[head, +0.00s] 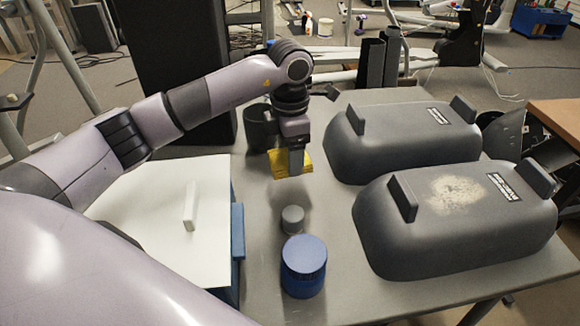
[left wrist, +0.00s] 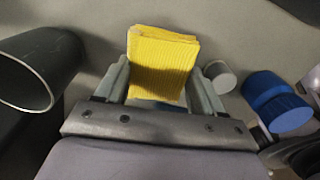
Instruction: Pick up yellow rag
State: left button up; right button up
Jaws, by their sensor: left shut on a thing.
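The yellow rag (head: 306,160) is a folded, ribbed cloth at the far part of the grey table, in front of a dark cup. My left gripper (head: 296,170) reaches down over it from above. In the left wrist view the rag (left wrist: 162,62) sits between the two fingers of my left gripper (left wrist: 160,88), which are shut on it. Whether the rag is clear of the table cannot be told. My right gripper is not in view.
A dark cup (head: 260,128) stands just behind the rag. A small grey cylinder (head: 292,219) and a blue lidded jar (head: 304,266) stand nearer. Two large dark grey covers (head: 380,235) fill the right side. A white-topped box (head: 150,215) is at left. Bare table (head: 325,215) lies between.

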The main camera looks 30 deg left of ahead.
pick_arm(q)
notch_tip(320, 180, up, 14)
jog(key=p, duration=0.1)
jog(key=shift+f, duration=0.2)
jog(key=shift+o, duration=0.8)
jog(key=shift+c, duration=0.4)
jog(key=s+d+f+m, duration=0.2)
jog(key=s+m, duration=0.2)
jog(key=m, duration=0.9)
jog(key=s+d+f+m, duration=0.1)
jog(key=s+m, duration=0.4)
jog(key=m, duration=0.9)
jog(key=shift+d+f, duration=0.4)
jog(key=shift+f, duration=0.1)
